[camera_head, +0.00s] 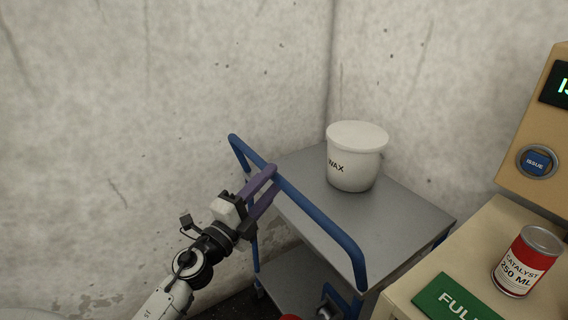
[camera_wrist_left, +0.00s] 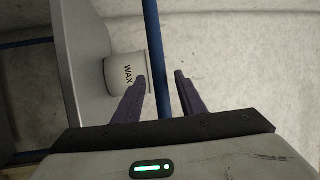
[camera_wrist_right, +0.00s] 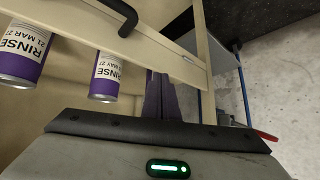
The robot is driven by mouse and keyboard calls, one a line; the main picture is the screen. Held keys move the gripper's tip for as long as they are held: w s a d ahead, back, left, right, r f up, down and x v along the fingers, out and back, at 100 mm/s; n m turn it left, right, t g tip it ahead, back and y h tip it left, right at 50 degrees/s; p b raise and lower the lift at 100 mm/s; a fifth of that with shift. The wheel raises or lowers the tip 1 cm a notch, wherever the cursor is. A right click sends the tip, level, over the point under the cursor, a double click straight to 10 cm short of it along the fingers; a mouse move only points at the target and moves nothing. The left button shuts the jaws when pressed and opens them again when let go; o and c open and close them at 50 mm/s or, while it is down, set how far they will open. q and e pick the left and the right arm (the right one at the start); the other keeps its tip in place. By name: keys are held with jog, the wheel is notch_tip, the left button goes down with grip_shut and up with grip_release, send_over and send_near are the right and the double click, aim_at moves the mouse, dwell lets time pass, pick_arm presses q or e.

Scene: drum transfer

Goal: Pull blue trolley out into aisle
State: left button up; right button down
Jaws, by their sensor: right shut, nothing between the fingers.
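The blue trolley has a grey top shelf (camera_head: 300,170), a lower shelf (camera_head: 290,275) and a blue tube handle (camera_head: 318,222) along its near left side. It stands in the corner against the concrete walls. My left gripper (camera_head: 262,193) is at the handle. In the left wrist view, the left gripper's purple fingers (camera_wrist_left: 160,88) are apart, with the blue handle bar (camera_wrist_left: 152,40) passing between them and gaps visible beside it. My right gripper shows only in the right wrist view (camera_wrist_right: 161,78); its fingers are together and empty, near a beige cabinet.
A white tub marked WAX (camera_head: 352,170) stands on the trolley's top shelf. To the right is a beige counter (camera_head: 430,270) with a red catalyst can (camera_head: 527,262) and a green sign (camera_head: 452,300). Purple RINSE cans (camera_wrist_right: 104,75) and a black handle (camera_wrist_right: 122,12) are near my right gripper.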

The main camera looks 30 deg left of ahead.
pick_arm(q)
jog(key=w+r, duration=0.1)
jog(key=w, duration=0.5)
jog(key=shift+w+p, duration=0.2)
jog(key=shift+p, duration=0.2)
jog(key=shift+r, duration=0.1)
jog(key=shift+c, duration=0.2)
grip_shut()
